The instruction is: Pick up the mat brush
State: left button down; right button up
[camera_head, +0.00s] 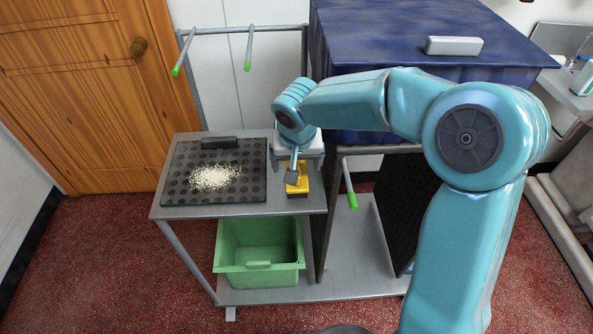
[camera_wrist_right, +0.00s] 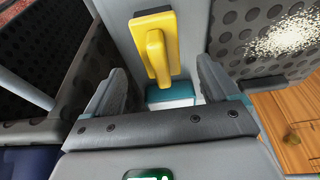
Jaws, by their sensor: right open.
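The yellow mat brush (camera_head: 302,180) lies on the grey table top, just right of the dark dotted mat (camera_head: 180,190). My right gripper (camera_head: 292,176) reaches down over it and partly hides it in the head view. In the right wrist view, the brush (camera_wrist_right: 157,48) shows its raised yellow handle on a dark-edged base. My right gripper (camera_wrist_right: 163,85) is open there, with its fingers apart and the brush ahead between their lines. The fingers do not appear to touch the brush. My left gripper is not in view.
Pale crumbs (camera_head: 215,177) lie on the mat, with a dark block (camera_head: 219,142) at its back edge. A green bin (camera_head: 258,272) stands on the shelf below. A blue-topped cabinet (camera_head: 400,30) stands behind right. A green-tipped bar (camera_head: 350,190) sticks out beside the table.

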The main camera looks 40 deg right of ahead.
jog(key=shift+w+d, duration=0.15)
jog(key=shift+w, duration=0.1)
jog(key=x, duration=0.5)
jog(key=shift+f, duration=0.1)
jog(key=c, duration=1.2)
